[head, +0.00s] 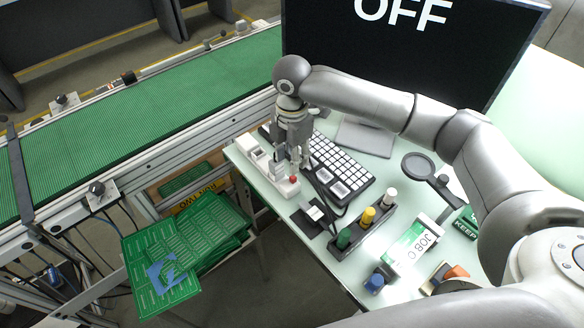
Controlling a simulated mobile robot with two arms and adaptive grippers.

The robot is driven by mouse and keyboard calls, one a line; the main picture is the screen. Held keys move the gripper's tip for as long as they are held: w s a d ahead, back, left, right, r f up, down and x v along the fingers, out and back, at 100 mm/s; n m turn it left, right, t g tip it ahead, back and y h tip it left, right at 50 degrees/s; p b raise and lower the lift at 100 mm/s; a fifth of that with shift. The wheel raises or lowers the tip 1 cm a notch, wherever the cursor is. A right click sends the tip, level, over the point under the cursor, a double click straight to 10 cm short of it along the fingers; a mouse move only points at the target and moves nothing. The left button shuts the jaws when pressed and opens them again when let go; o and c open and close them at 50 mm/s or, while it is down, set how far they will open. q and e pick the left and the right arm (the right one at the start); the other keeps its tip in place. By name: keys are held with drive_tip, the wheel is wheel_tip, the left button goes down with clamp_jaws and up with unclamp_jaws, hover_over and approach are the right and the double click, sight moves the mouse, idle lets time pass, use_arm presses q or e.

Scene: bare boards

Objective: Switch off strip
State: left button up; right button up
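The white power strip (251,150) lies along the left edge of the pale desk, with dark and white plugs or sockets on it. A small red switch (293,179) sits at its near end. My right gripper (300,163) points down just above and behind that end, beside the keyboard. Its fingers look close together, but I cannot tell whether they are fully shut or touch the strip. The gripper hides part of the strip. A large black screen (400,60) behind the desk shows "OFF" in white letters. My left gripper is not in view.
A keyboard (340,165) lies right of the strip. A dark rack with green, yellow and white-topped items (367,216) and a "JOB" card (412,243) are nearer. A green conveyor (130,115) runs on the left. Green boards (160,268) sit below the desk edge.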

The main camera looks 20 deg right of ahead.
drive_tip(key=shift+r, duration=2.2)
